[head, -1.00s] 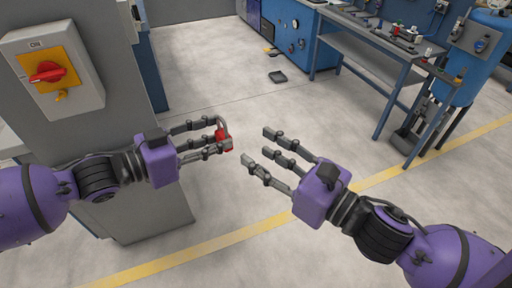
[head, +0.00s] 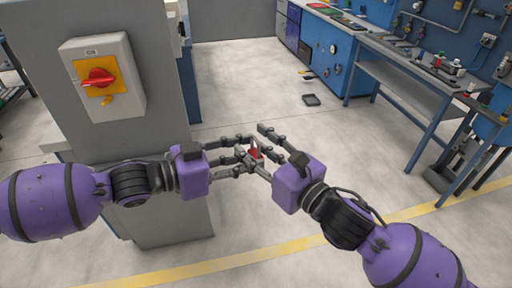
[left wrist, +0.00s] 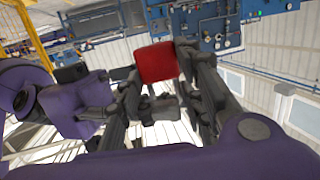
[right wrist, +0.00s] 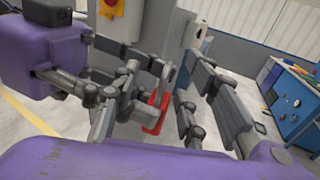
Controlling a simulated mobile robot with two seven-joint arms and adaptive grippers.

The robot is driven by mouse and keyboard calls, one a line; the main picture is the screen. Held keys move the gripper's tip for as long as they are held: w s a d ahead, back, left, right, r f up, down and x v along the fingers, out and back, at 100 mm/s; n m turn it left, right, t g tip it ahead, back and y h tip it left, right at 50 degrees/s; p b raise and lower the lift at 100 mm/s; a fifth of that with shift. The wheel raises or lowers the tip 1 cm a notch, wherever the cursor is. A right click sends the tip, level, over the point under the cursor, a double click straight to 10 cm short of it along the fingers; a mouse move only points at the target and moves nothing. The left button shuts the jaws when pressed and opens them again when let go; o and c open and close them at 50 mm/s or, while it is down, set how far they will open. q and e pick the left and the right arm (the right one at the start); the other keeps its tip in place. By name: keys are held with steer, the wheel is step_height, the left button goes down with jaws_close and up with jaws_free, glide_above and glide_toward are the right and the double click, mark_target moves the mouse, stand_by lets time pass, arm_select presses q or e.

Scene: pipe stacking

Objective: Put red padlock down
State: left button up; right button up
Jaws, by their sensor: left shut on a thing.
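The red padlock (head: 255,152) is held in the air in front of the grey cabinet. My left gripper (head: 248,147) is shut on it, coming in from the left. In the left wrist view the padlock's red body (left wrist: 157,62) shows at the fingertips. My right gripper (head: 257,146) is open, with its fingers spread around the padlock and interleaved with the left fingers. In the right wrist view the padlock (right wrist: 155,116) lies between the right fingers; I cannot tell whether they touch it. The crossing fingers hide part of the padlock.
A switch box with a red handle (head: 97,79) on a yellow plate is on the grey cabinet (head: 170,220) at the left. A blue workbench (head: 400,85) with tools stands at the right. A small dark tray (head: 311,100) lies on the open floor.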

steer(key=c, duration=0.8)
arm_select(q)
steer(key=shift+o, duration=0.3)
steer(key=shift+w, duration=0.1)
arm_select(e)
steer(key=shift+s+a, duration=0.15)
steer(key=shift+s, duration=0.05)
jaws_close()
arm_select(q)
steer(key=o, duration=1)
steer(key=shift+o, duration=1.4)
arm_select(e)
steer(key=shift+w, duration=0.1)
arm_select(q)
steer(key=shift+a, duration=0.1)
